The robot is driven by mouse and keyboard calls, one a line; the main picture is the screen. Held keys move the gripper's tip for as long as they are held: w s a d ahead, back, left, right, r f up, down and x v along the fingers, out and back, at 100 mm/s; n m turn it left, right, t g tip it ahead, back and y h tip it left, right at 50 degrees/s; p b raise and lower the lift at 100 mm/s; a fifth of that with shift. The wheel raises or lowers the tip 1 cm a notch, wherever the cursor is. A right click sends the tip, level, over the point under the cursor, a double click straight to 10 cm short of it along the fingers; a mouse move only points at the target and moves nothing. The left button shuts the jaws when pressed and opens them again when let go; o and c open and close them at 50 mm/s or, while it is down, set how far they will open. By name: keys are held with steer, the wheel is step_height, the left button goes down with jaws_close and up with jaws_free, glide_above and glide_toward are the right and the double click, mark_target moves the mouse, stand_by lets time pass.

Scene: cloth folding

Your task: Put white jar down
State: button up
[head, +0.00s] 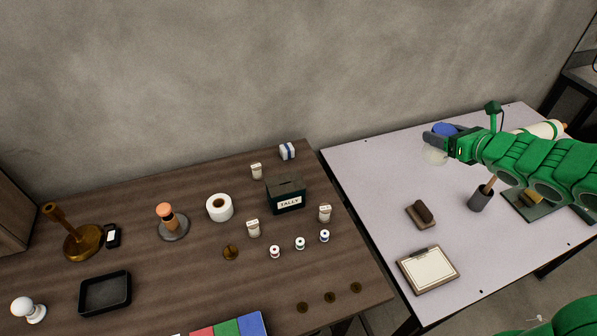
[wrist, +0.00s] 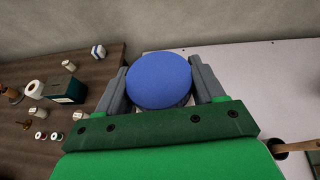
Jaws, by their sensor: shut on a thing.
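The white jar (head: 435,156) is over the back of the pale table (head: 370,180) in the head view. Its blue lid (wrist: 158,80) shows from above in the wrist view and largely hides the jar's body. My gripper (head: 437,142) reaches in from the right and is shut on the jar, with one grey finger on each side of it. In the head view a finger crosses in front of the jar between lid and body. I cannot tell whether the jar's base touches the table.
On the pale table stand a dark cup with a wooden handle (head: 480,200), a brown block (head: 422,214) and a framed board (head: 428,270). The table between the jar and the brown block is clear. The brown table (head: 150,270) at left holds a black TALLY box (head: 286,204).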

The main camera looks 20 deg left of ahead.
steer(key=s+a+n+g+y, duration=0.1)
steer(key=s+a+n+g, duration=0.25)
steer(key=a, duration=1.05)
steer(key=s+a+n+g+y, duration=0.2)
steer(key=s+a, duration=0.3)
steer(key=a, duration=0.9)
steer(key=s+a+n+g, duration=0.5)
steer(key=s+a+g, duration=0.1)
steer(key=s+a, duration=1.5)
steer(key=w+a+f, duration=0.3)
steer(key=a+f, duration=0.3)
steer(key=f, duration=0.1)
steer(key=w+a+f, duration=0.4)
steer(key=a+f, duration=0.1)
steer(key=f, duration=0.2)
steer(key=shift+a+f, duration=0.35)
steer(key=shift+a, duration=0.05)
steer(key=shift+w+a+f+m+t, duration=0.1)
steer(key=shift+f+m+t, duration=0.1)
steer(key=shift+f, duration=0.65)
steer(key=shift+w+f+m+t, duration=0.1)
steer(key=shift+f+t, duration=0.05)
steer(key=shift+f, duration=0.7)
